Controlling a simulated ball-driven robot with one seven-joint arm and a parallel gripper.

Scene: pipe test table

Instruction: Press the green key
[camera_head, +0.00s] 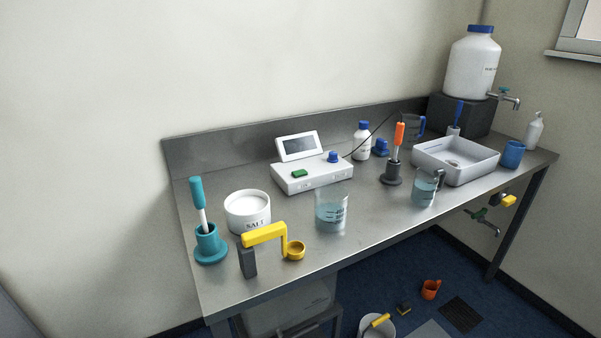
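The green key (299,173) is a small raised button on the top left of a white box (313,178) with a tilted grey screen (298,146). The box stands at the back middle of the metal table (361,227). A blue knob (333,157) sits on the same box, to the right of the key. Nothing covers the key in this view. My gripper is not in view.
A beaker of water (331,212) stands in front of the box. A salt tub (247,211), yellow holder (266,236) and teal-handled tool (200,205) are left. An orange-handled tool (397,150), second beaker (424,188) and white basin (455,158) are right. Front-middle tabletop is clear.

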